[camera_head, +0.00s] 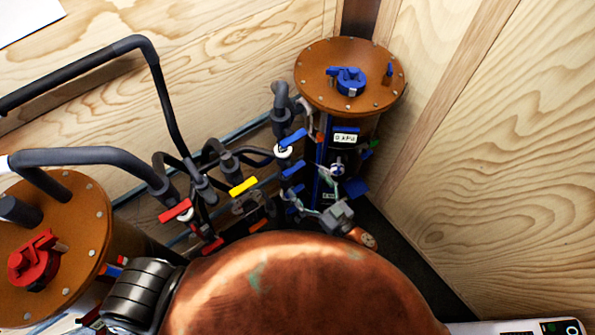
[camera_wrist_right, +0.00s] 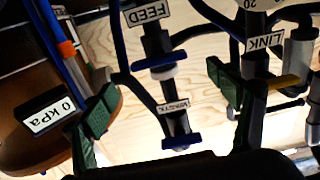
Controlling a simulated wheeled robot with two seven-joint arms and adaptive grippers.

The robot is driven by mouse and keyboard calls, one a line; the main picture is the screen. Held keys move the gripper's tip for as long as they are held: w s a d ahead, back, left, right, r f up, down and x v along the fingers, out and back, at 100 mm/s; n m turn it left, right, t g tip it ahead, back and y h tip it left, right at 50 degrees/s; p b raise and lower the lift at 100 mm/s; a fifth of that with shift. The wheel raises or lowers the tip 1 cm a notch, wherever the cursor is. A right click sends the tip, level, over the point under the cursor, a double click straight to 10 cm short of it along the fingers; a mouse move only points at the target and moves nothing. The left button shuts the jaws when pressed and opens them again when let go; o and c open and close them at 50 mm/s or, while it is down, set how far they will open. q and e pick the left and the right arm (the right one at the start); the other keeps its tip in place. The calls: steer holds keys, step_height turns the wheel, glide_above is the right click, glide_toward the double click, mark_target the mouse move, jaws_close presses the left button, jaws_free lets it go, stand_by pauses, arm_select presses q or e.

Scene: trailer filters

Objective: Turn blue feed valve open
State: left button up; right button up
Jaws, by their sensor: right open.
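The blue feed valve handle (camera_wrist_right: 160,62) shows in the right wrist view below the FEED label (camera_wrist_right: 147,12). It lies crosswise to its dark pipe, with a white ring under it. In the head view it appears to be the top blue handle (camera_head: 292,138). My right gripper (camera_wrist_right: 165,105) is open, its green pads far apart on either side of the feed pipe in the wrist picture. No contact with the handle shows. My left gripper is not in view.
Another blue handle (camera_wrist_right: 182,140) is below the feed handle in the wrist view. A yellow handle (camera_head: 243,186) and red handle (camera_head: 175,210) are left of the blue ones. A brown-lidded filter tank (camera_head: 330,92) and wooden wall (camera_head: 480,150) stand on the right.

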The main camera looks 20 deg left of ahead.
mark_target(296, 171)
steer(key=x, duration=0.5)
steer(key=shift+w+a, duration=0.25)
steer(key=shift+a, duration=0.05)
steer(key=shift+c, duration=0.3)
steer(key=c, duration=1.1)
